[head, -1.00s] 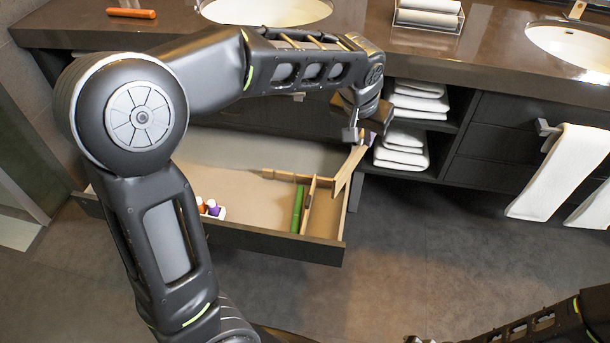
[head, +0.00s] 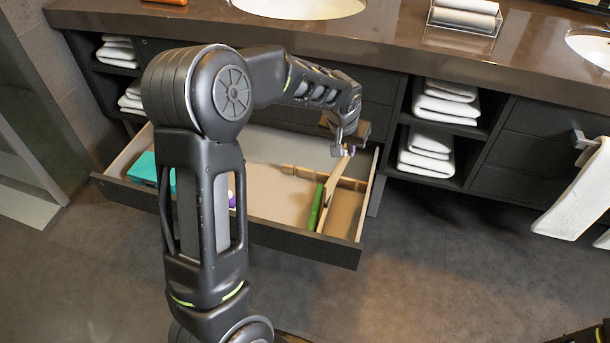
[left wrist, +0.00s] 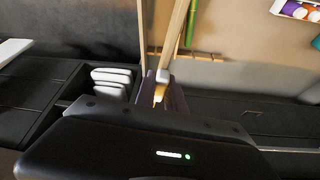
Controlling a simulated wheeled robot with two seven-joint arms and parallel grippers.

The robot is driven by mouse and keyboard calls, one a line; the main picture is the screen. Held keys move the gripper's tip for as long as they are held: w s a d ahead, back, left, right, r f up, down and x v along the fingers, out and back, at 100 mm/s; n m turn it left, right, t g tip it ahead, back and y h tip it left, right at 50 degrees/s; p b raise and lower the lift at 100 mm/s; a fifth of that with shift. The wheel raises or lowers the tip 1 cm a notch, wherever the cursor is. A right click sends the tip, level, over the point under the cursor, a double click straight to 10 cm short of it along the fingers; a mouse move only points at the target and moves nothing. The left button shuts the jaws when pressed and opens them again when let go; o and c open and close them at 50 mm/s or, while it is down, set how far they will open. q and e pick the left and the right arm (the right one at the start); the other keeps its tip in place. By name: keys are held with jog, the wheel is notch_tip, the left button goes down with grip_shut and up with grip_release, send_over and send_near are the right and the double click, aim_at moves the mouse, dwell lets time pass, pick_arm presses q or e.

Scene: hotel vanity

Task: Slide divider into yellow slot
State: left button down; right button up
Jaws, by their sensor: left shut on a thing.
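My left gripper (head: 345,147) is shut on the upper end of a pale wooden divider (head: 337,176), over the back right part of the open drawer (head: 262,240). The divider slants down toward the drawer front, beside a green item (head: 315,207). I cannot tell whether its lower end touches the drawer or overlaps another strip. In the left wrist view the divider (left wrist: 179,35) runs up from the fingers, near the green item (left wrist: 192,25). I cannot pick out a yellow one.
A teal box (head: 144,168) is in the drawer's left part; my left arm hides some of the middle. The countertop (head: 390,40) overhangs the drawer's back. Shelves with folded white towels (head: 430,150) stand to the right. The floor in front is clear.

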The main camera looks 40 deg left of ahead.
pick_arm(q)
jog(key=s+a+f+n+b, duration=0.1)
jog(key=a+f+b, duration=0.1)
jog(key=a+f, duration=0.9)
notch_tip(320, 180, down, 4)
jog(key=shift+s+a+r+n+y+b, duration=0.25)
jog(key=shift+s+a+n+y+b, duration=0.05)
jog(key=shift+s+a+n+b, duration=0.1)
jog(key=shift+d+f, duration=0.1)
notch_tip(320, 180, down, 6)
jog(key=b, duration=0.4)
jog(key=shift+f+b, duration=0.2)
jog(key=shift+b, duration=0.1)
dwell(0.6)
jog(key=shift+f+b, duration=2.5)
jog(key=shift+f, duration=0.15)
dwell(0.4)
